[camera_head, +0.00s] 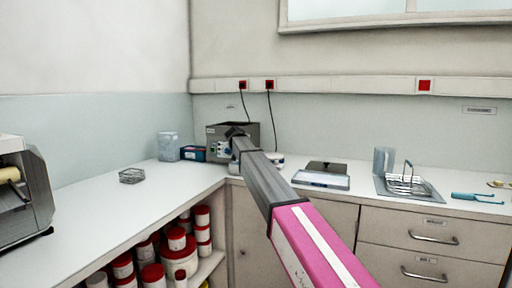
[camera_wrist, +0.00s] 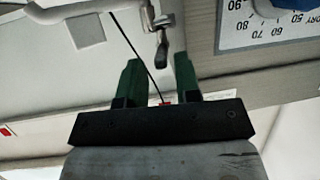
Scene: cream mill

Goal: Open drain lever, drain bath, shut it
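The bath (camera_head: 249,129) appears to be the grey box in the back corner of the counter. In the wrist view its dial plate (camera_wrist: 268,25) with numbers shows at the top right. A grey metal lever (camera_wrist: 161,47) hangs from a fitting at top centre, probably the drain lever. My gripper (camera_wrist: 159,62) has two green fingers spread apart. The lever's dark end shows in the gap between the fingertips, with no visible contact; I cannot tell the depth. In the head view my arm covers part of the bath's front, and my gripper (camera_head: 236,132) is small there.
A clear beaker (camera_head: 168,147) and a dark blue box (camera_head: 193,153) stand left of the bath. A flat tablet-like device (camera_head: 321,179) and a sink-like tray (camera_head: 424,192) with a wire rack lie right. Red-lidded jars (camera_head: 181,258) fill shelves below.

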